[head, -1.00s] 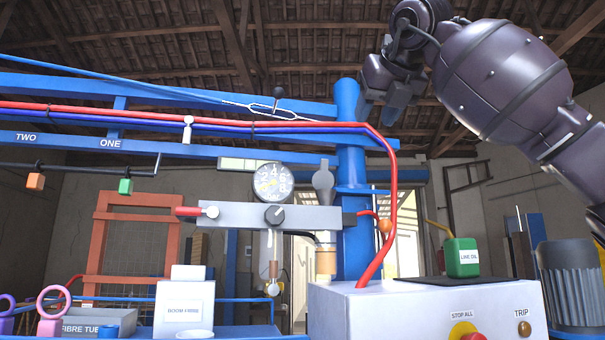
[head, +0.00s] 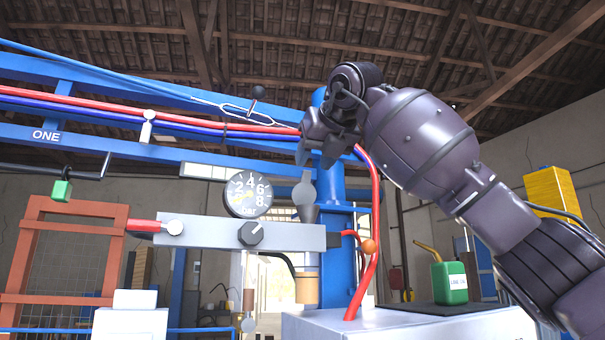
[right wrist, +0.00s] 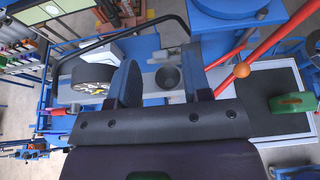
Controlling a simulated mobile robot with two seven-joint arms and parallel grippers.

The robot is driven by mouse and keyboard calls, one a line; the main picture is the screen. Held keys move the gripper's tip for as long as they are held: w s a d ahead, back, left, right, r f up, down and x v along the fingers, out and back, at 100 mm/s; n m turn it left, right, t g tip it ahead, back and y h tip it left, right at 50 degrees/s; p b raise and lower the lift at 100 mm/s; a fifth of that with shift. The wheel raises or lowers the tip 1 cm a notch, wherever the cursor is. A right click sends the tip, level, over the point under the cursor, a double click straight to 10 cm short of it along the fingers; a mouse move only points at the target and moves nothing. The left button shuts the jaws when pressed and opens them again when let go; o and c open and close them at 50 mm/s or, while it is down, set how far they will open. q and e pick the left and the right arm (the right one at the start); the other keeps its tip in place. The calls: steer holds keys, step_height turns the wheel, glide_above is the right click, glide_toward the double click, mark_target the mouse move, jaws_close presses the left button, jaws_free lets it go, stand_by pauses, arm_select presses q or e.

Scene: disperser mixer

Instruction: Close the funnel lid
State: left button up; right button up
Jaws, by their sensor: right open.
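The grey funnel (head: 304,213) stands on the grey manifold bar (head: 215,232), just right of the pressure gauge. Its round lid (head: 304,191) stands upright above the funnel mouth, so it is open. In the right wrist view the funnel (right wrist: 168,78) shows its dark round mouth between my fingers. My right gripper (head: 316,154) is open and empty, close above the lid in the head view; the wrist view also shows its two spread fingers (right wrist: 160,66). Whether a finger touches the lid cannot be told. My left gripper is not in view.
The pressure gauge (head: 249,194) is left of the funnel. A blue post (head: 337,240) and a red hose (head: 374,220) with an orange ball (head: 369,247) stand close on the right. A green oil can (head: 450,283) sits on a dark mat. Pipes cross above the bar.

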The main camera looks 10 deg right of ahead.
mark_target(303, 199)
steer(key=shift+p+x, duration=0.7)
steer(key=shift+x, duration=2.4)
steer(key=shift+c, duration=0.4)
jaws_close()
